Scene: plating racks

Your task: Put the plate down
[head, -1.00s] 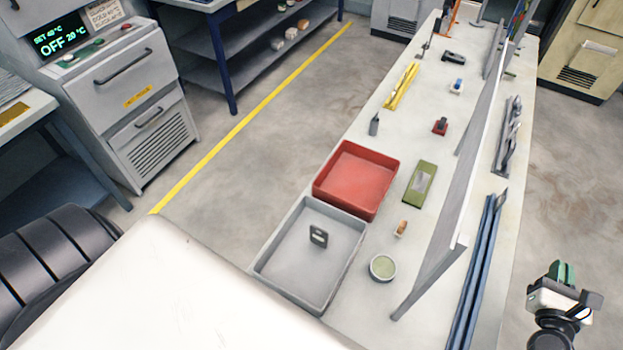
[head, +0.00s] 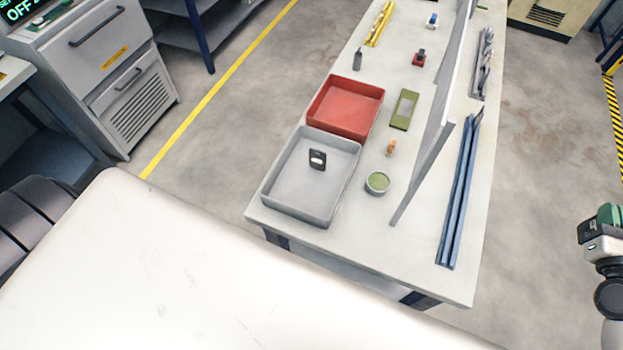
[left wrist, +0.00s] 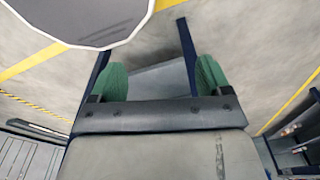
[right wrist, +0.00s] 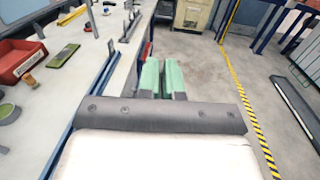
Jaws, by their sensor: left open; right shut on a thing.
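A small dark plate with a hole (head: 317,159) is in the grey tray (head: 283,211) on the long table, seeming to stand tilted. My right gripper (head: 603,219) is at the right edge of the head view, over the floor and well apart from the tray. In the right wrist view its green fingers (right wrist: 164,80) are close together on a thin thing; I cannot make out what it is. My left gripper (left wrist: 160,78) is open in the left wrist view, nothing between its fingers. It is not in the head view.
A red tray (head: 322,123) adjoins the grey one. A green round dish (head: 377,183), an olive block (head: 404,110) and a tall grey panel (head: 425,165) stand to their right. Blue bars (head: 458,200) lie beyond the panel. The table's near right corner is clear.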

